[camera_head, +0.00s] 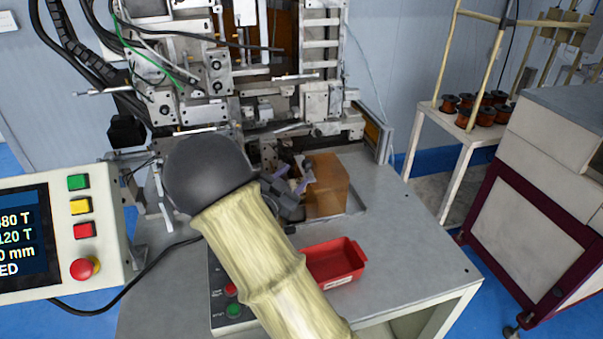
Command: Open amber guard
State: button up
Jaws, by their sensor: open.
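An amber guard (331,186), a brown see-through panel, stands low at the front of the coil winder (250,95), on the right of its working area. My gripper (303,177) is at the guard's left side, with its fingers close to the panel's left edge. The gripper is open, and I see nothing held in it. I cannot tell whether a finger touches the guard. My arm, in a pale sleeve with a dark round joint, hides part of the winder's lower front and the guard's left surroundings.
A red tray (335,262) sits on the grey table (410,225) in front of the guard. A control panel (70,230) with several buttons stands at left. A small button box (232,312) is partly behind my arm. The table right of the guard is clear.

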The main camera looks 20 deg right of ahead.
jog(key=b+v, duration=0.2)
jog(key=v, duration=0.8)
notch_tip(320, 180, down, 6)
jog(key=a+n+g+y, duration=0.1)
jog(key=a+n+y, duration=0.2)
jog(key=n+y, duration=0.7)
jog(key=s+d+f+n+g+y, duration=0.2)
jog(key=s+n+g+y, duration=0.2)
jog(key=s, duration=1.4)
jog(key=g, duration=0.3)
jog(key=shift+d, duration=0.15)
